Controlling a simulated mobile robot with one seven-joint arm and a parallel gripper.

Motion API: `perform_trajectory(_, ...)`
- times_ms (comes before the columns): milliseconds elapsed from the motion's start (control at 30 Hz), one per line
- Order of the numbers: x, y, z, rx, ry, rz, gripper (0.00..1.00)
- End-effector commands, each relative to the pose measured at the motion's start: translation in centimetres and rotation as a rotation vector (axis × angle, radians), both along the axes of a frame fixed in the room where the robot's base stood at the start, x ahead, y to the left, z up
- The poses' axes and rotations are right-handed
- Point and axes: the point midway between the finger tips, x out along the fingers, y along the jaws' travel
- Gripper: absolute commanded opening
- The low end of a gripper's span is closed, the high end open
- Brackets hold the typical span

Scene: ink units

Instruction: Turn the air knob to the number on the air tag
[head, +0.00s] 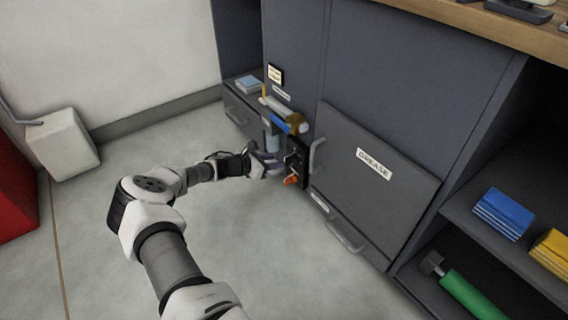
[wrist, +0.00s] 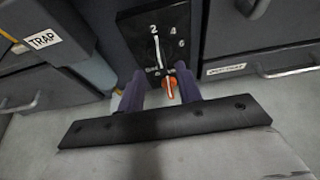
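A black panel (wrist: 140,30) with white numbers, among them 2, 4 and 6, and a long white line stands ahead in the wrist view. An orange knob (wrist: 170,88) with a pale stripe sits at its lower edge. In the head view the knob (head: 291,181) shows low on the dark panel (head: 304,164). My gripper (wrist: 160,90) is open, its two purple fingers apart with the knob between them, nearer the right finger. I cannot tell whether they touch it. A small cream tag (head: 275,74) is on the cabinet above; its writing is too small to read.
A drawer labelled GREASE (head: 374,164) and its handle (head: 316,154) are right of the panel. Blue and yellowish parts (head: 285,116) jut out above it. A drawer labelled TRAP (wrist: 42,39) is at left in the wrist view.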

Motion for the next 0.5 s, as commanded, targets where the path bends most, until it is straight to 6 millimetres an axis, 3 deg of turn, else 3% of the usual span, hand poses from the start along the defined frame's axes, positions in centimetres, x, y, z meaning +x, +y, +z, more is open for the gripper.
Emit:
perform_trajectory(33,0.6,-0.9,-0.9,-0.001,0.000,-0.002,0.35)
perform_trajectory(200,2.0,-2.9,-1.7,0.001,-0.001,-0.002,0.35)
perform_trajectory(500,2.9,-4.0,-2.0,-0.001,0.001,0.000,0.35)
